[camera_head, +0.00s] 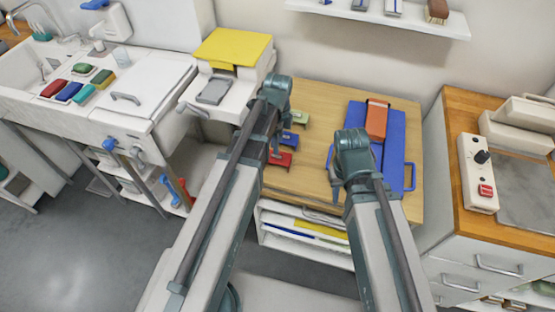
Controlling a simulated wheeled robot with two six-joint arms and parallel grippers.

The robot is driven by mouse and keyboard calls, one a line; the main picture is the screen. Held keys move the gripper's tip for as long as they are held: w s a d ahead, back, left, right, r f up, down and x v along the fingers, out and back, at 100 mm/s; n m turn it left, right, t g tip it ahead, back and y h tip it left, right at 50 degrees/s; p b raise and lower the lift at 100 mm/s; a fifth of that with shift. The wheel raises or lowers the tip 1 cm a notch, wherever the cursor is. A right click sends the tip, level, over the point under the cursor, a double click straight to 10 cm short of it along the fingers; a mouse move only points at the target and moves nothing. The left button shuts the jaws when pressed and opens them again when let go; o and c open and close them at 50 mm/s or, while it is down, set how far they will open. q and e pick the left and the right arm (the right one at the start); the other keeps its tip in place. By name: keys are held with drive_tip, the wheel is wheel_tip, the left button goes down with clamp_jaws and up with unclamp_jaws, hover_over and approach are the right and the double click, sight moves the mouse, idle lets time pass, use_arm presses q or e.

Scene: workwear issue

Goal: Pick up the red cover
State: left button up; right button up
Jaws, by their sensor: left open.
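A small red piece (281,159) lies near the left edge of the wooden table (310,180), in line with a blue piece (290,136) and a green piece (300,117); it may be the red cover, but I cannot tell for sure. My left gripper (276,150) is open and points down beside the red piece, partly hiding it. I see nothing held in it. My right gripper (336,196) is over the table, left of the blue tray; its fingers are too small to read.
The blue tray (394,160) with an orange-red block (377,119) lies on the table's right half. At left, a sink counter (110,125) holds red, blue and green pads. A white machine with a yellow top (232,46) stands behind. A wooden-topped cabinet (455,105) is at right.

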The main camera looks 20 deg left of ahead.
sight(278, 158)
use_arm(q)
wheel_tip(278, 158, down, 4)
drive_tip(key=b, duration=0.3)
drive_tip(key=shift+s, duration=0.15)
drive_tip(key=shift+r, duration=0.1)
clamp_jaws()
